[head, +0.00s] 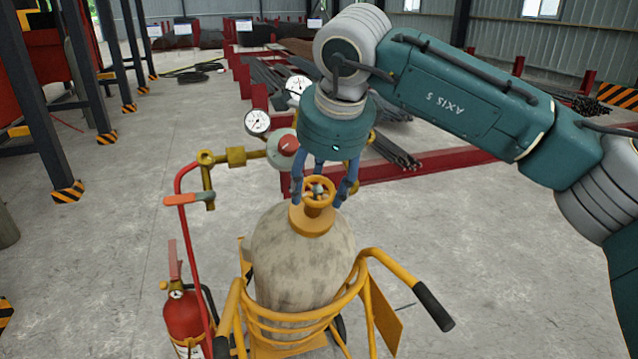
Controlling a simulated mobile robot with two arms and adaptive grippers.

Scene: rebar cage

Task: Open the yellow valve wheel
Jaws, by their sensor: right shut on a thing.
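The yellow valve wheel (318,184) sits on top of a grey gas cylinder (300,262), above a yellow collar. My right gripper (322,186) reaches down from above, its arm coming in from the right. Its blue fingers are on either side of the wheel, and it is shut on the wheel. The fingers and wrist hide part of the wheel's far side. My left gripper is not in view.
The cylinder stands in a yellow trolley (290,325) with black-gripped handles. Gauges (257,122), a regulator and a red hose (180,200) are close on the left. A red fire extinguisher (184,315) stands at lower left. Rebar bundles (395,150) lie behind. The floor at right is clear.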

